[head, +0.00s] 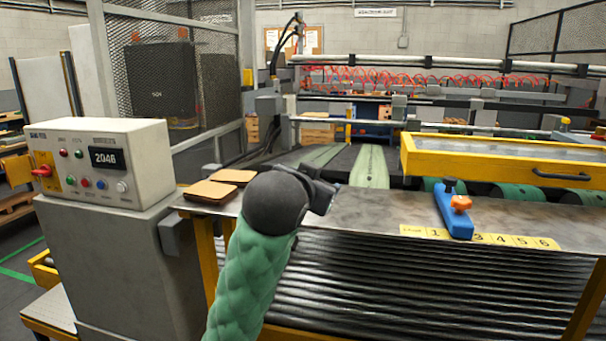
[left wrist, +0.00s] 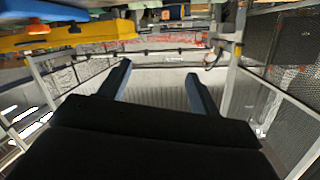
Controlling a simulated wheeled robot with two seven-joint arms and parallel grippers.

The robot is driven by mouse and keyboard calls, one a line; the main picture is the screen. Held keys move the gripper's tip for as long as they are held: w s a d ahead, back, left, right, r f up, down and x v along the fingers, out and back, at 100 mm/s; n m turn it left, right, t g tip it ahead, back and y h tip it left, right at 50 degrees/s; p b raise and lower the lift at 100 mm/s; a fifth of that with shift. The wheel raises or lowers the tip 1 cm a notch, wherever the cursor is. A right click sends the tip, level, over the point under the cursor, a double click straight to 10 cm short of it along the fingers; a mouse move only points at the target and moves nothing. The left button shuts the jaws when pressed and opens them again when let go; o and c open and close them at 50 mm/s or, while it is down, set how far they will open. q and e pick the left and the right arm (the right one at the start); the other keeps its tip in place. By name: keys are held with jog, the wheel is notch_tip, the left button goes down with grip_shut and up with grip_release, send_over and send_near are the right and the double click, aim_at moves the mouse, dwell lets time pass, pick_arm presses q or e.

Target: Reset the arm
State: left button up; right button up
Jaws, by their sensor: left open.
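My left arm, in a green quilted sleeve with a dark rounded wrist, comes up from the bottom of the head view. My left gripper (head: 325,196) is dark, small and partly hidden behind the wrist, above the near edge of the metal table (head: 370,212). In the left wrist view, the two fingers of my left gripper (left wrist: 160,82) stand wide apart with nothing between them. My right arm and gripper are in neither view.
Brown pads (head: 220,177) lie on the table left of my wrist. A blue stop with an orange knob (head: 454,212) sits on the table beside a yellow number scale (head: 520,240). A control box (head: 103,160) stands left. A yellow-framed cover (head: 500,160) is behind right.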

pick_arm(q)
jog(key=s+a+f+n+g+y+p, duration=0.15)
jog(key=s+a+f, duration=0.3)
jog(key=f, duration=0.65)
jog(key=s+a+f+n+g+p, duration=0.1)
jog(key=s+a+f+g, duration=0.3)
jog(key=f, duration=0.7)
jog(key=s+a+f+n+g+y+p, duration=0.1)
jog(key=s+a+f+n, duration=0.3)
jog(key=f, duration=0.7)
jog(key=s+a+f+m+g+p, duration=0.1)
jog(key=s+a+f+g, duration=0.1)
jog(key=s+f, duration=0.7)
jog(key=s+a+f+g+p, duration=0.1)
jog(key=s+f+g, duration=0.3)
jog(key=s+f, duration=0.6)
jog(key=s+p, duration=0.1)
jog(key=s, duration=0.4)
jog(key=shift+s+a+m+y, duration=0.3)
jog(key=shift+a+m+y, duration=0.05)
jog(key=shift+a, duration=0.05)
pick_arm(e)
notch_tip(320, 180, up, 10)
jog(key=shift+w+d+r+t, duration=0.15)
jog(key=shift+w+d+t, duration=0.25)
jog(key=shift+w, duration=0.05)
